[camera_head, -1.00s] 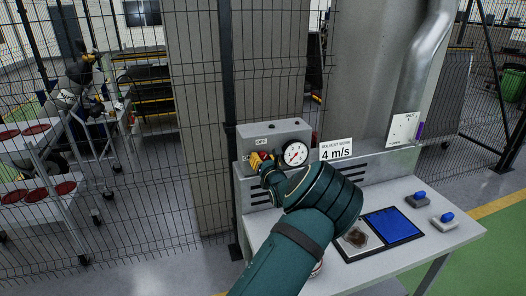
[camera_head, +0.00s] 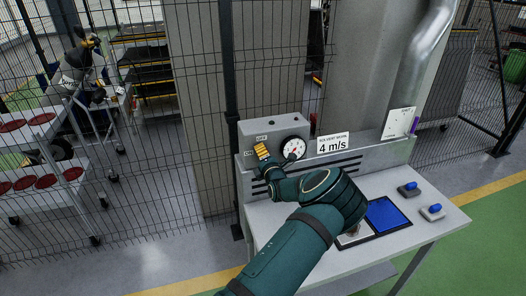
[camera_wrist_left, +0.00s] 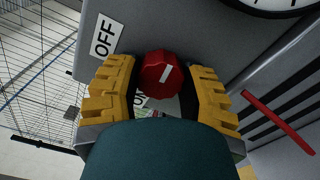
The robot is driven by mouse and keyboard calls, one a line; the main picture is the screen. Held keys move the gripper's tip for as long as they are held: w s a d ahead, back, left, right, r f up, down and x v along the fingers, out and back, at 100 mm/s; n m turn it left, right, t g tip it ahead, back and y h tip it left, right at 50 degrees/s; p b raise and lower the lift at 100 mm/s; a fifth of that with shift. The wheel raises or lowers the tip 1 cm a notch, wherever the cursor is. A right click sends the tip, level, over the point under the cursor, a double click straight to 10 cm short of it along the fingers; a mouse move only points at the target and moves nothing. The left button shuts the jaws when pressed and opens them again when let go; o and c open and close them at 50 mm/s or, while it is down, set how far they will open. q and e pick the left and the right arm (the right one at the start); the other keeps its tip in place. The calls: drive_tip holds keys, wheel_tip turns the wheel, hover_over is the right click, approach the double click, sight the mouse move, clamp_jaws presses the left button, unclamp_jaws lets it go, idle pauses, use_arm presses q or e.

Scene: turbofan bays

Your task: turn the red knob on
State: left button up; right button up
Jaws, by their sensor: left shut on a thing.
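The red knob (camera_wrist_left: 162,74) shows in the left wrist view on the grey control box, between my yellow fingers. Its white mark is slanted, with the lower end toward the partly hidden ON label (camera_wrist_left: 140,101). The OFF label (camera_wrist_left: 104,36) is up and left of the knob. My left gripper (camera_wrist_left: 160,88) is shut on the knob, a finger on each side. In the head view, my left gripper (camera_head: 262,152) is at the front of the control box (camera_head: 274,130), and it hides the knob. My right gripper is in neither view.
A round gauge (camera_head: 292,148) sits just right of my gripper, with a "4 m/s" sign (camera_head: 333,142) beyond it. The white bench (camera_head: 395,230) carries a blue pad (camera_head: 387,214) and two blue-topped blocks (camera_head: 409,189). Wire fencing stands behind and left.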

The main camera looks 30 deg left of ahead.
use_arm(q)
drive_tip(key=shift+m, duration=0.6)
drive_tip(key=shift+s+a+f+m, duration=0.1)
drive_tip(key=shift+m, duration=0.2)
drive_tip(key=o, duration=1.2)
drive_tip(key=v, duration=1.2)
